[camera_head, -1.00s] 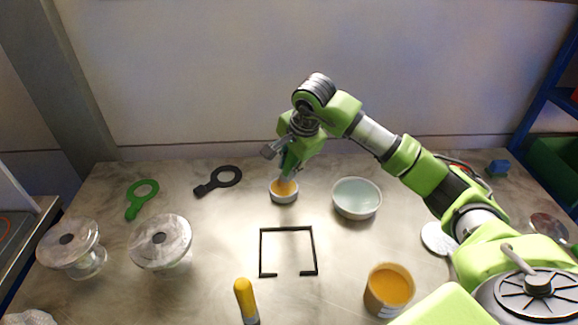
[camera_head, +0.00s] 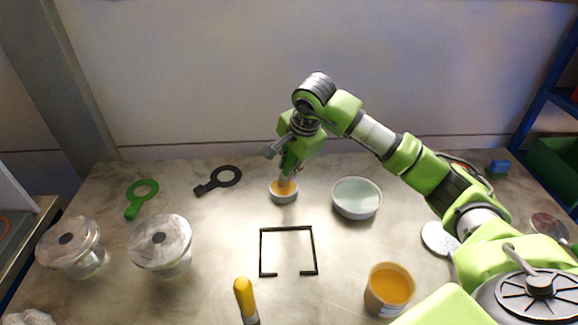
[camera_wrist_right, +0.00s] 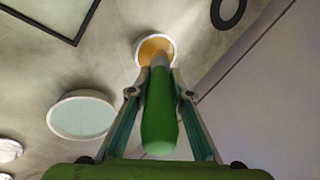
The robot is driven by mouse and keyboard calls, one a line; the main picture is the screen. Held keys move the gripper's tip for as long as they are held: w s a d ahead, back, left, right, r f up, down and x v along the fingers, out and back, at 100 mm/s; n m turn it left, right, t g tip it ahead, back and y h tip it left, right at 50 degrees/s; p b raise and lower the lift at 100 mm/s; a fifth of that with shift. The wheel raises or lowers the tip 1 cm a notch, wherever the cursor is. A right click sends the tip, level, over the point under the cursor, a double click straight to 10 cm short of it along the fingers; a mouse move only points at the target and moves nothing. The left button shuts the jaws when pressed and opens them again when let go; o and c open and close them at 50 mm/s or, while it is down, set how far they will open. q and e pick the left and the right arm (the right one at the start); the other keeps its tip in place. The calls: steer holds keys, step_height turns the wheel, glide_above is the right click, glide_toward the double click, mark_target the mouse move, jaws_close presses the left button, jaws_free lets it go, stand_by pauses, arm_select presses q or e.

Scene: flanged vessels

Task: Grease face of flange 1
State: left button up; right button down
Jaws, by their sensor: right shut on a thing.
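My right gripper (camera_head: 289,168) is shut on a green-handled tool (camera_wrist_right: 160,122), probably a brush, and points down over a small white dish (camera_head: 284,198) of orange-yellow grease. In the right wrist view, the gripper's fingers (camera_wrist_right: 160,92) clasp the handle, and the tool's far end reaches into the dish (camera_wrist_right: 143,60). Its tip is hidden. Two clear vessels with pale round flange faces stand at the left: a left one (camera_head: 67,243) and a right one (camera_head: 160,241). I cannot tell which is flange 1. My left gripper is not in view.
A pale bowl (camera_head: 357,198) stands right of the dish. A black outline (camera_head: 287,228) lies mid-table. A yellow-handled tool (camera_head: 244,295) and an orange-filled tub (camera_head: 389,289) are in front. A green ring tool (camera_head: 142,196) and a black one (camera_head: 219,180) lie behind the vessels.

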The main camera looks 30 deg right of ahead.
steer(key=shift+s, duration=0.1)
stand_by(0.3)
steer(key=shift+r+p, duration=0.7)
steer(key=shift+r, duration=0.2)
steer(key=shift+r+p, duration=1.45)
steer(key=shift+r, duration=1.15)
steer(key=s+a+r+n+g+y, duration=0.1)
steer(key=s+a+r+n+y, duration=0.1)
steer(key=s+a+n, duration=0.3)
steer(key=s+a+r+n+g+y, duration=0.1)
steer(key=s+a+n+g, duration=0.1)
steer(key=s+a+n, duration=0.4)
steer(key=s+n, duration=0.5)
steer(key=s, duration=0.1)
steer(key=shift+s+a+r+g+y, duration=0.3)
steer(key=shift+s+r+y, duration=0.05)
steer(key=shift+s+y, duration=0.05)
